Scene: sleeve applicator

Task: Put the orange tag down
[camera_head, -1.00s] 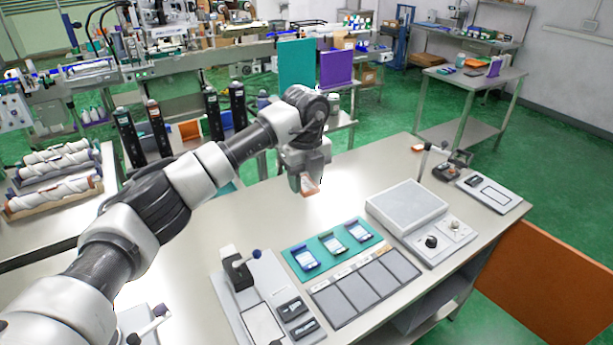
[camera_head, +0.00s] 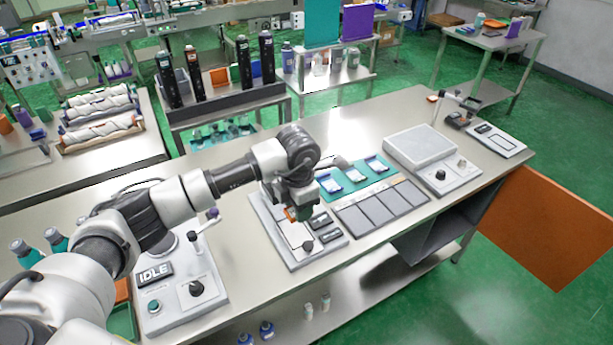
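My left gripper (camera_head: 301,209) comes in from the left and points down over the light fixture board (camera_head: 291,259) on the bench. A small piece of the orange tag (camera_head: 291,213) shows at its fingertips. The gripper appears shut on it, and the fingers hide most of the tag. The tag looks to be just above the board, beside its black slots; I cannot tell whether it touches. My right gripper is not in view.
Beyond is a grey scale-like box (camera_head: 419,146). An IDLE control panel (camera_head: 178,290) stands left. The bench's back strip is clear.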

